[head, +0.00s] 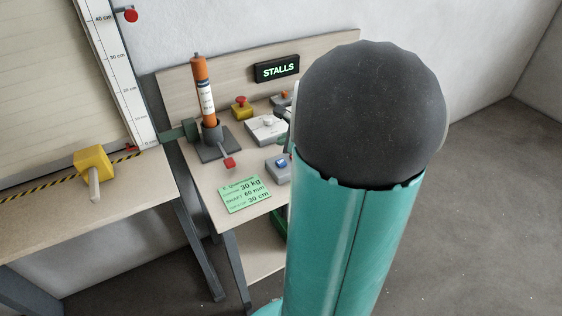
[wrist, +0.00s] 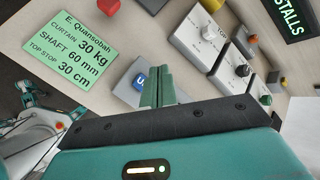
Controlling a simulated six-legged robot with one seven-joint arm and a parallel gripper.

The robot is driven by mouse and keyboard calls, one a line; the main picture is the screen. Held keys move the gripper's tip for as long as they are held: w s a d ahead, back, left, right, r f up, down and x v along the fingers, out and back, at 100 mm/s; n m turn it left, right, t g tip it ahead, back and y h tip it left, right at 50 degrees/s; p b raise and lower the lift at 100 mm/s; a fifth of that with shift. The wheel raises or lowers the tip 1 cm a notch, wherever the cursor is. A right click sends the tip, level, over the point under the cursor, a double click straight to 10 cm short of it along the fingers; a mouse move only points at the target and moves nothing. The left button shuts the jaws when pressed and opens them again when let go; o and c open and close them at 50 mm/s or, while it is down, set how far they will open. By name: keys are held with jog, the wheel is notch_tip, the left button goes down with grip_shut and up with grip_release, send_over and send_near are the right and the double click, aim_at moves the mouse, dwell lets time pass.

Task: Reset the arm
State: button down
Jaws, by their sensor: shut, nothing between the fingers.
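My gripper (wrist: 158,89) shows in the wrist view with its two green fingers together and nothing between them. It points at the small bench with the controls; whether it touches anything there I cannot tell. In the head view my teal arm with its dark rounded joint fills the right middle and hides the gripper and part of the bench (head: 205,183).
The bench carries an orange cylinder (head: 203,90) upright in a dark holder, a green card (head: 244,195), a STALLS sign (head: 277,69), a red-button box (head: 241,108), a white knob box (head: 266,129) and a blue-button box (head: 280,167). A yellow block (head: 93,163) sits left. Floor right is clear.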

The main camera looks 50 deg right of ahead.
dwell(0.5)
jog(key=w+a+r+n+g+y, duration=0.1)
jog(key=a+r+n+y, duration=0.15)
jog(key=a+n, duration=0.55)
jog(key=a+r+n+g+y, duration=0.1)
jog(key=a+r+n, duration=0.35)
jog(key=a, duration=0.85)
jog(key=s+a+r+n+g+h, duration=0.1)
jog(key=s+a+r+n+h, duration=0.1)
jog(key=s+a+n, duration=0.9)
jog(key=a+n, duration=0.2)
jog(key=n, duration=0.2)
jog(key=shift+s+r+n+g, duration=0.3)
jog(key=shift+r+n, duration=0.05)
jog(key=shift+r, duration=0.05)
